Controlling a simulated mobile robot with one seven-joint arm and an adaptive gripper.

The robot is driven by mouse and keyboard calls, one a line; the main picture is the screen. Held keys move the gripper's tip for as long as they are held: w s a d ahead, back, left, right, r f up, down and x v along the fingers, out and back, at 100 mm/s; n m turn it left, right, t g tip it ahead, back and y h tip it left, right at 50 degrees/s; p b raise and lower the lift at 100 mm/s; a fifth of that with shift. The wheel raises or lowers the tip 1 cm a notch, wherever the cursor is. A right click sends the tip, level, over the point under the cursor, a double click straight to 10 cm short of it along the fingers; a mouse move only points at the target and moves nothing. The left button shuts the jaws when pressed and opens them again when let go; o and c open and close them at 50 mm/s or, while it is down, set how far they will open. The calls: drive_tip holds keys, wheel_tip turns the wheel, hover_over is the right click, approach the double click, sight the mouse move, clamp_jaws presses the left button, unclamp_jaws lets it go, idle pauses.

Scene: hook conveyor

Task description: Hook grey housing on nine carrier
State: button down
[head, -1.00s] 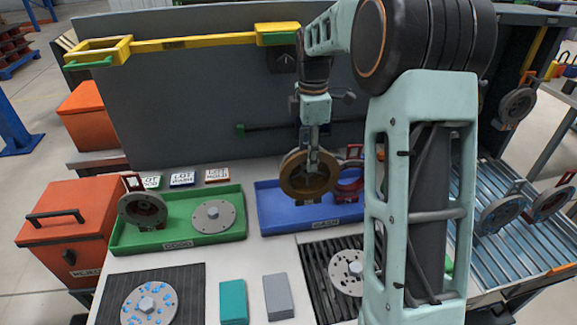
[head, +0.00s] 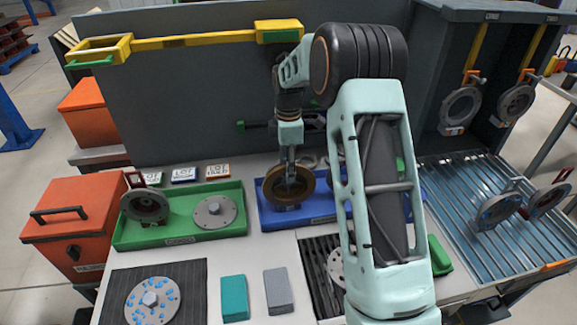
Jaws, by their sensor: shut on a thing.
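My gripper (head: 289,172) is shut on a brown ring-shaped housing (head: 289,196) and holds it at the left end of the blue tray (head: 300,221). I cannot tell whether the housing touches the tray floor. Grey housings hang on yellow carriers in the dark bay at the right, one at the left (head: 460,105) and one at the right (head: 517,102). Small tags show there, too small to read, so I cannot tell which carrier is nine. Another grey housing (head: 497,211) and a grey one with a red part (head: 548,200) are over the roller conveyor (head: 490,260).
The green tray (head: 180,235) holds a dark housing (head: 146,205) and a grey disc (head: 215,211). Orange bins (head: 70,222) stand at the left. A teal block (head: 234,297) and a grey block (head: 278,290) lie in front. My arm hides part of the blue tray.

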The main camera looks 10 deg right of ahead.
drive_tip(key=shift+f, duration=0.1)
drive_tip(key=c, duration=1.2)
unclamp_jaws()
drive_tip(key=shift+c, duration=0.2)
drive_tip(key=shift+f, duration=0.1)
